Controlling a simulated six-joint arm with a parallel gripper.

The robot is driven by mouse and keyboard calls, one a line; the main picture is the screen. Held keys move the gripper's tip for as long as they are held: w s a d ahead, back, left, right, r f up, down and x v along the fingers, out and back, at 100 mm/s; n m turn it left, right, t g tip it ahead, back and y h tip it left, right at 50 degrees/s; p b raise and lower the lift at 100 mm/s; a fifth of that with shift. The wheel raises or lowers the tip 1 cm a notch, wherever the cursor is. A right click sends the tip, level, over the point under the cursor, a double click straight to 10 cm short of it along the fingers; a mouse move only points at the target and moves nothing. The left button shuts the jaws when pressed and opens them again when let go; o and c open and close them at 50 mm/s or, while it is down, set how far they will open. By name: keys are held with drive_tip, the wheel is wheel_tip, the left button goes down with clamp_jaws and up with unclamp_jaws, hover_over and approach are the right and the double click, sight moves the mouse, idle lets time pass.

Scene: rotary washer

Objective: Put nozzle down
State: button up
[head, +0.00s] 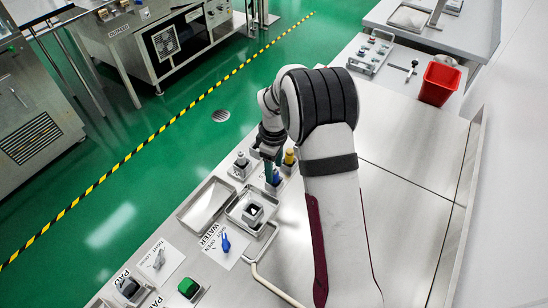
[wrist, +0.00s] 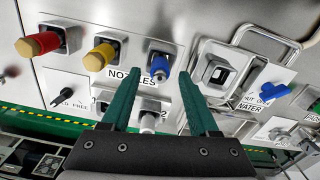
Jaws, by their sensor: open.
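The blue nozzle (wrist: 160,66) stands in a square metal holder in the row labelled "NOZZLES", and its blue tip also shows in the head view (head: 276,178). My gripper (wrist: 152,76) is open, with its green fingers apart on either side of the blue nozzle; I cannot tell if either touches it. The yellow nozzle (wrist: 99,57) and the red nozzle (wrist: 38,45) sit in holders to the left. A white-grey nozzle (wrist: 148,121) shows lower between the fingers, partly hidden by my gripper. In the head view my gripper (head: 270,165) is partly hidden behind my arm.
An empty square holder (wrist: 218,73) stands in a metal tray to the right. A blue water valve handle (wrist: 262,93) is beside it. In the head view a green button (head: 188,287) is near the front and a red bin (head: 439,82) at the far right. The right counter is clear.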

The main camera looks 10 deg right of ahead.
wheel_tip(320, 180, up, 9)
drive_tip(key=s+a+r+m, duration=0.1)
drive_tip(key=s+r+m, duration=0.5)
drive_tip(key=s, duration=0.4)
drive_tip(key=s+a+r+m+y, duration=0.1)
drive_tip(key=s+m, duration=0.9)
drive_tip(key=s, duration=1.2)
drive_tip(key=shift+a+y, duration=0.4)
drive_tip(key=shift+a, duration=0.5)
